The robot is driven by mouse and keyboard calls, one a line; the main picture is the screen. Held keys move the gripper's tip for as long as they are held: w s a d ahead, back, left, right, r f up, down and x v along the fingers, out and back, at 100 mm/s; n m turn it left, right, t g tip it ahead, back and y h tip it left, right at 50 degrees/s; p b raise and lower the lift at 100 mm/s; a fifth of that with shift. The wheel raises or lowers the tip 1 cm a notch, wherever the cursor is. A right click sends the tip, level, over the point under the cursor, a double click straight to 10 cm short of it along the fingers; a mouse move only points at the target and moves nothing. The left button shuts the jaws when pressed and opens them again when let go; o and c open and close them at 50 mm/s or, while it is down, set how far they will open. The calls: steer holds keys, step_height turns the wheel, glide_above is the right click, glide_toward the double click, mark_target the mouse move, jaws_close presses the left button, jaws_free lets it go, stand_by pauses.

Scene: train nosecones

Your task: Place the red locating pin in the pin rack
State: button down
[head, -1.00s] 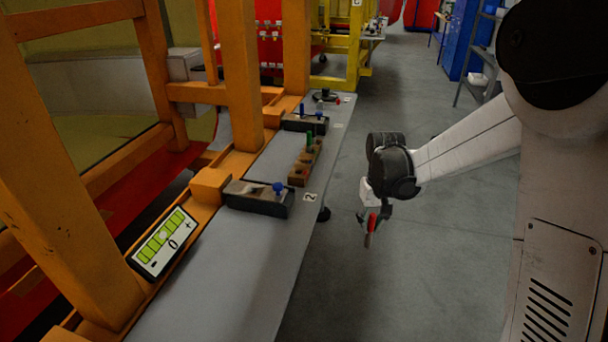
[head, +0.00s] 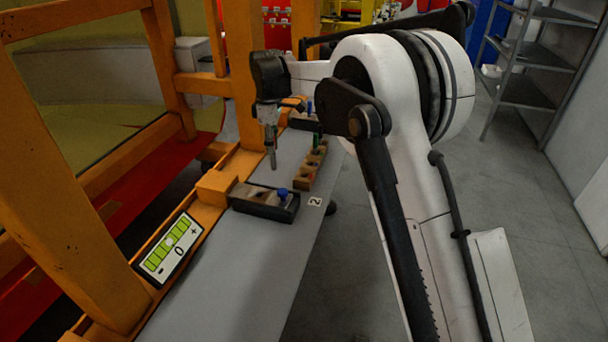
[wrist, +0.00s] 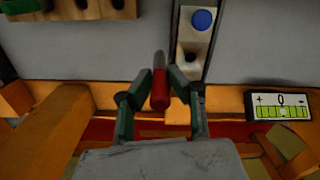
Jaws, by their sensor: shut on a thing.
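The red locating pin (wrist: 160,92) stands between my gripper's two fingers (wrist: 158,100) in the wrist view, with its grey tip pointing up the picture. In the head view my gripper (head: 270,138) points down above the bench, shut on the pin (head: 273,160), whose grey end hangs lowest. The wooden pin rack (head: 309,168), a block with holes and a green pin (head: 317,139), lies on the bench to the right of my gripper. In the wrist view the rack (wrist: 65,15) is at the top left, apart from the pin and partly cut off.
A dark-sided block with a blue-knobbed pin (head: 283,192) lies near the number 2 label; it also shows in the wrist view (wrist: 192,54). Orange frame posts (head: 243,75) and a level display (head: 168,249) border the bench (head: 235,270). Its near surface is clear.

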steer(key=shift+w+d+f+p, duration=0.45)
steer(key=shift+w+d+f, duration=0.55)
steer(key=shift+d+f, duration=0.65)
steer(key=shift+w+d+f+p, duration=0.5)
steer(key=shift+w+d+f, duration=0.75)
steer(key=shift+f, duration=0.65)
steer(key=shift+w+d+f+p, duration=0.45)
steer(key=shift+w+d+f, duration=0.35)
steer(key=shift+d+f, duration=0.95)
steer(key=shift+a, duration=0.1)
steer(key=shift+f, duration=0.15)
steer(key=c, duration=1.6)
jaws_free()
steer(key=shift+c, duration=0.2)
step_height(320, 180, up, 13)
steer(key=b, duration=0.1)
steer(key=shift+f+b, duration=0.2)
steer(key=shift+b, duration=0.1)
